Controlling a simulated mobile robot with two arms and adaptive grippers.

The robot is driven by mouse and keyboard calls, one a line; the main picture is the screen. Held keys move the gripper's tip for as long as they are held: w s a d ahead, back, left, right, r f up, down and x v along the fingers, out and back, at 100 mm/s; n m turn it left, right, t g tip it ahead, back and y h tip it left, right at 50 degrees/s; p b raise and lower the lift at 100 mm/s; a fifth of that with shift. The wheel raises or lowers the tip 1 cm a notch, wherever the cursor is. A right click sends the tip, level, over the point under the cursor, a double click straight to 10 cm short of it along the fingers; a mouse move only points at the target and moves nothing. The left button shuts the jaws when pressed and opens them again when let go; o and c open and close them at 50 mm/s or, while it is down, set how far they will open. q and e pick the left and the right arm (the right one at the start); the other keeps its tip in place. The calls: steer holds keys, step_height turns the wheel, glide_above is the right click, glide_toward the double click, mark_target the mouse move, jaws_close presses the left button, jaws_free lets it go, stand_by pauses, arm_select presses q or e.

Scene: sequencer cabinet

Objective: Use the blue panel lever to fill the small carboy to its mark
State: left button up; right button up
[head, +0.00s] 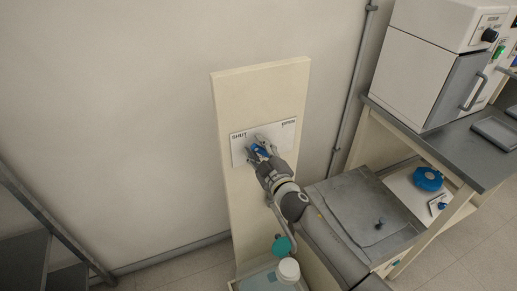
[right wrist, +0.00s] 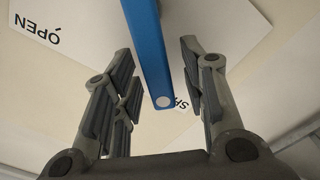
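The blue lever (head: 260,151) is on a white plate on the upright cream panel (head: 228,105). The plate reads SHUT at its left and OPEN at its right. My right gripper (head: 262,147) is at the lever, fingers toward the plate. In the right wrist view the lever (right wrist: 148,50) passes between the spread fingers of my gripper (right wrist: 160,85), with gaps on both sides. A white round-topped vessel (head: 288,270), perhaps the small carboy, stands at the panel's foot; its mark and level cannot be seen. My left gripper is out of view.
A pale tray or basin (head: 258,284) is at the panel's foot, partly hidden by my arm. A grey-topped bench (head: 450,150) with a white cabinet (head: 435,75) stands at the right. A blue round object (head: 428,178) sits on its lower shelf. A grey frame (head: 50,225) is at the left.

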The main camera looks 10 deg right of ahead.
steer(key=shift+c, duration=0.5)
jaws_close()
